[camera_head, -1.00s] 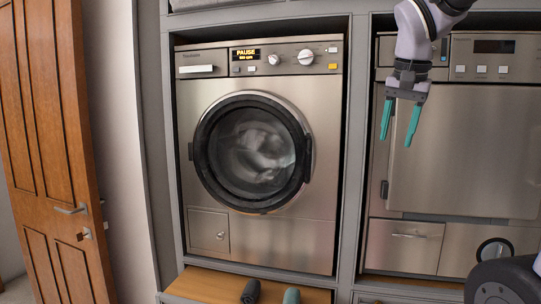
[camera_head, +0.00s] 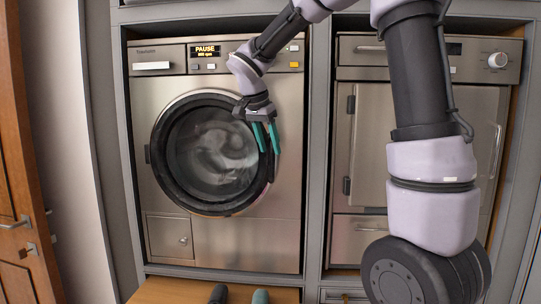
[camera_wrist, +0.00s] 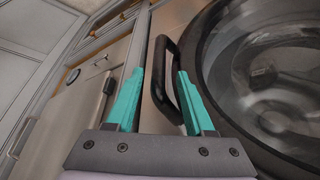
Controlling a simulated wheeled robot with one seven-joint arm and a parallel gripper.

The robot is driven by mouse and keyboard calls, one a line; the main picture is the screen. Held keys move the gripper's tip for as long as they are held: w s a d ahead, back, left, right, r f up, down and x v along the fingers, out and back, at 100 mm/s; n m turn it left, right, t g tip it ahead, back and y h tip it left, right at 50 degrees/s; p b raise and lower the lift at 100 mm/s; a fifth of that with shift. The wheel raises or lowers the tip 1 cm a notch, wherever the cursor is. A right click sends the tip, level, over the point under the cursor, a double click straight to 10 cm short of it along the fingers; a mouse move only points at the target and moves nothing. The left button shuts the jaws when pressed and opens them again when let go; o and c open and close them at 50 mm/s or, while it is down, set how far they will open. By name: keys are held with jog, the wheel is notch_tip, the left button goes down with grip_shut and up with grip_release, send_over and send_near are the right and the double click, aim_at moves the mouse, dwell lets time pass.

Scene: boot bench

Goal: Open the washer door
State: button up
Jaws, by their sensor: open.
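The washer door (camera_head: 166,178) is shut, a round dark ring with a glass window and light laundry behind it. It fills the right of the wrist view (camera_wrist: 207,58). Its black handle (camera_wrist: 162,75) stands on the ring's edge, on the door's right side in the head view. My gripper (camera_head: 268,152) is open at that side of the door. In the wrist view, my teal fingertips (camera_wrist: 160,72) lie to either side of the handle, which shows between them. I cannot tell whether either finger touches it.
The washer's panel display (camera_head: 207,51) reads PAUSE. A second steel appliance (camera_head: 370,135) stands to the right, behind my arm. A wooden door (camera_head: 22,190) is at the far left. Dark and teal boots (camera_head: 260,296) stand on the wooden bench (camera_head: 165,290) below.

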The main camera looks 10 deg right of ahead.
aim_at(272, 173)
jog(key=shift+x, duration=1.7)
jog(key=shift+d, duration=0.1)
grip_shut()
jog(key=shift+r, duration=0.1)
